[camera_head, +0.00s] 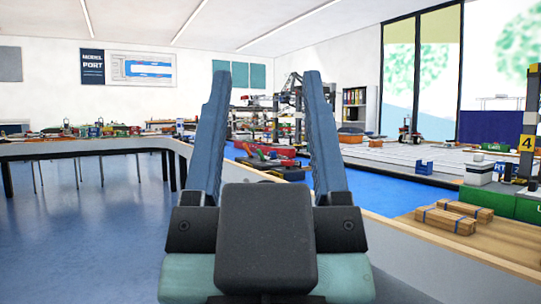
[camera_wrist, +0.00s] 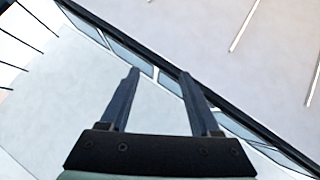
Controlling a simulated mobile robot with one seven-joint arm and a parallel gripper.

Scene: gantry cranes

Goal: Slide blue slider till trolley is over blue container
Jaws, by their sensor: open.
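My gripper (camera_head: 266,78) stands upright in the middle of the head view, its two fingers apart and nothing between them. It also shows in the wrist view (camera_wrist: 160,73), open and empty against wall and ceiling. A small blue box (camera_head: 424,167) with white markings sits on the pale layout surface at the right. Crane-like framework (camera_head: 290,100) rises in the distance, partly behind my right finger. I cannot make out a blue slider or a trolley at this distance. Nothing touches my gripper.
A model-port table (camera_head: 90,146) runs along the left. Brown bundles with blue straps (camera_head: 453,217) lie on a wooden surface at the right front. Blue floor (camera_head: 95,235) is open at the left.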

